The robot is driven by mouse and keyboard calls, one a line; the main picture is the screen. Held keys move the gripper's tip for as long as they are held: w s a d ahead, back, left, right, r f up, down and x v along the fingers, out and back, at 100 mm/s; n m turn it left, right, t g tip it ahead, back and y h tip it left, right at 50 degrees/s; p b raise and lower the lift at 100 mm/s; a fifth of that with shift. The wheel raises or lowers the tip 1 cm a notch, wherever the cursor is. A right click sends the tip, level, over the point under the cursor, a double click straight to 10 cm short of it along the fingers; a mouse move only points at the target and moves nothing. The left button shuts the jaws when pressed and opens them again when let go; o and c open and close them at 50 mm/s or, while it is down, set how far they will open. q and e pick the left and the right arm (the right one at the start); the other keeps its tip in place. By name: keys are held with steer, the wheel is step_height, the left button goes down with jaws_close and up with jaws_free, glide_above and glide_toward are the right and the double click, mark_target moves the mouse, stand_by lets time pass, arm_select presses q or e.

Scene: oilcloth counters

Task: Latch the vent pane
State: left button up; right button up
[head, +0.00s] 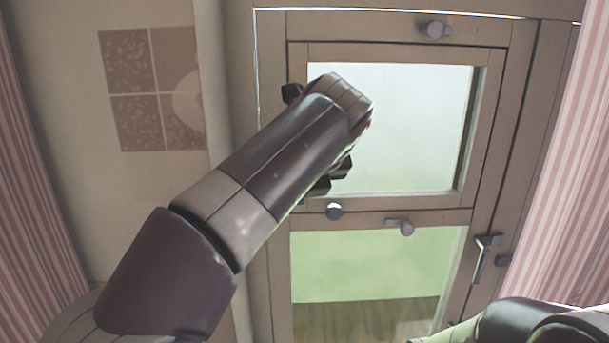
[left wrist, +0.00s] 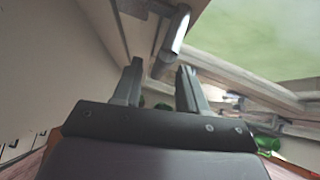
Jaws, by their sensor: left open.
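The vent pane (head: 420,125) is the upper pale glazed pane of the window, in a brown wooden frame. It looks near its frame, but I cannot tell if it is fully closed. A grey knob-like turn (head: 435,30) sits on the rail above it; another latch (head: 405,227) sits on the rail below, beside a round knob (head: 334,211). My left arm crosses the pane's left side and hides its left edge. My left gripper (left wrist: 160,72) is open and empty in the left wrist view, with a pale cylindrical fitting (left wrist: 175,32) just beyond its fingertips. My right gripper is out of view.
A larger lower pane (head: 375,265) looks out on green. A lever handle (head: 484,257) stands on the right window frame. Pink striped curtains hang at the left (head: 35,190) and right (head: 570,150). Patterned tiles (head: 130,60) are on the left wall.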

arm_select(q)
steer(key=p+v, duration=0.1)
steer(key=v, duration=1.1)
steer(key=shift+s+r, duration=0.15)
steer(key=shift+r, duration=0.05)
steer(key=shift+d, duration=0.1)
